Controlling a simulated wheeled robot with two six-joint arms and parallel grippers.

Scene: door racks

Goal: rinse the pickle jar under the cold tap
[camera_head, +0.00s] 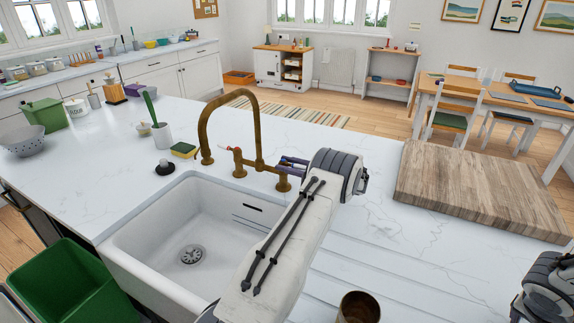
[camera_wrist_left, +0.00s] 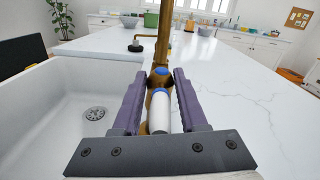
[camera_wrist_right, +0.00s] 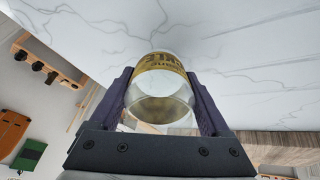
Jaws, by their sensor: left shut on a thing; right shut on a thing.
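My left gripper (camera_head: 288,168) is at the tap's right-hand handle. In the left wrist view, my left gripper (camera_wrist_left: 159,105) is shut around the white cold lever (camera_wrist_left: 159,112) with blue marks. The pickle jar (camera_wrist_right: 160,95), clear glass with a yellow label, is between the fingers of my right gripper (camera_wrist_right: 163,105), which is shut on it.
A wooden board (camera_head: 480,190) lies on the right of the counter. A sponge (camera_head: 184,150) and a black stopper (camera_head: 164,167) lie behind the sink. A green bin (camera_head: 70,285) stands at left.

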